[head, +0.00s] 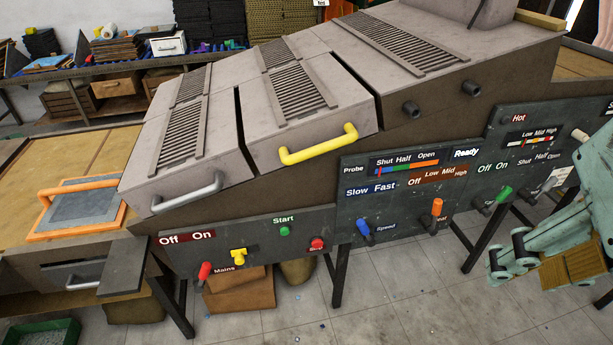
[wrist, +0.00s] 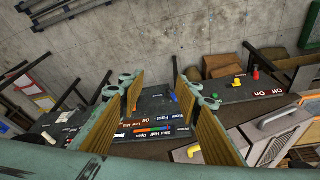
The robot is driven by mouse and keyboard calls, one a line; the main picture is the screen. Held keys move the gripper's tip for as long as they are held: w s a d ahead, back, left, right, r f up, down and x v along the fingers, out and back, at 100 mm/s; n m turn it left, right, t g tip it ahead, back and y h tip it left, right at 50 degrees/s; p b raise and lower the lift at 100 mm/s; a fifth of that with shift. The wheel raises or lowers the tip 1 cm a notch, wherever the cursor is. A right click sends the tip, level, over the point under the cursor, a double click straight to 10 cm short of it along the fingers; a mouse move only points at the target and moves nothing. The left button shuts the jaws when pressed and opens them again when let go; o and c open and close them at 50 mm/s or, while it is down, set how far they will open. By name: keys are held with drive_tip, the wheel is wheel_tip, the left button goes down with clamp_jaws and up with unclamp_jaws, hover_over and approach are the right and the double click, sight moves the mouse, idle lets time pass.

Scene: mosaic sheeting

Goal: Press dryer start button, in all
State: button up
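The green start button (head: 285,231) sits under the word Start on the dark lower-left panel (head: 250,246) in the head view. A red button (head: 317,243) is to its right and a yellow knob (head: 239,257) to its left. My gripper (head: 515,256) is at the far right, well apart from the start button and in front of the right-hand panel. In the wrist view my gripper (wrist: 165,92) has its fingers wide apart with nothing between them. The yellow knob (wrist: 237,82) shows there beyond the right finger.
A red lever (head: 205,271) is left of the yellow knob. The blue speed lever (head: 363,229), orange lever (head: 437,207) and green lever (head: 503,195) stick out between my gripper and the start button. A yellow handle (head: 318,146) juts out above. Floor in front is open.

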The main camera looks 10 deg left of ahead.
clamp_jaws()
idle(1.3)
